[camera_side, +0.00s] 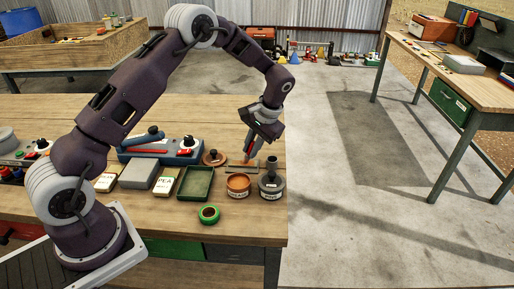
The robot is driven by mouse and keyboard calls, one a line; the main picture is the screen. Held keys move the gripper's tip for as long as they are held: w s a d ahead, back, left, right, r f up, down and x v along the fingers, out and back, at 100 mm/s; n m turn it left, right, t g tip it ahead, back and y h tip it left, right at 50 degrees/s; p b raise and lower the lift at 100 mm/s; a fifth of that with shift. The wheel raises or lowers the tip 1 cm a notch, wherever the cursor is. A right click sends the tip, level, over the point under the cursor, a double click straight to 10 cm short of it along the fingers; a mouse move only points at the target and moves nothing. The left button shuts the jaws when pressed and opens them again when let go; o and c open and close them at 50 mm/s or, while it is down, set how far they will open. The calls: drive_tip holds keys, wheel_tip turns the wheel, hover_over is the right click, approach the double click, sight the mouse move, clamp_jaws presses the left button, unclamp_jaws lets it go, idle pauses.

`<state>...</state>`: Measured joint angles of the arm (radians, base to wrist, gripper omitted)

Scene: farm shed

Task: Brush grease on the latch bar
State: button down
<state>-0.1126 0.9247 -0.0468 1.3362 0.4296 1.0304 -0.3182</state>
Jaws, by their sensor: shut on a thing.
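My gripper (255,138) is shut on a small brush (248,158), which points down with its reddish-brown end low over the table. My gripper partly hides the brush. A thin dark bar (242,168), which looks like the latch bar, lies just below the brush end. I cannot tell whether they touch. A brown-orange tin (238,186) stands in front of the bar, and a grey tin (271,185) stands to its right with a dark upright piece in it. Their labels are too small to read, so I cannot tell which holds grease.
Left of the tins are a green tray (196,183), seed packets (166,183) and a grey box (139,174). A round brown lid (214,158) lies near the bar, and a green ring (209,214) sits near the front edge.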

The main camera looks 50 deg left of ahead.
drive_tip(key=s+a, duration=0.3)
drive_tip(key=shift+s+a, duration=0.2)
wheel_tip(320, 180, up, 8)
idle(0.6)
drive_tip(key=shift+d, duration=0.1)
idle(0.3)
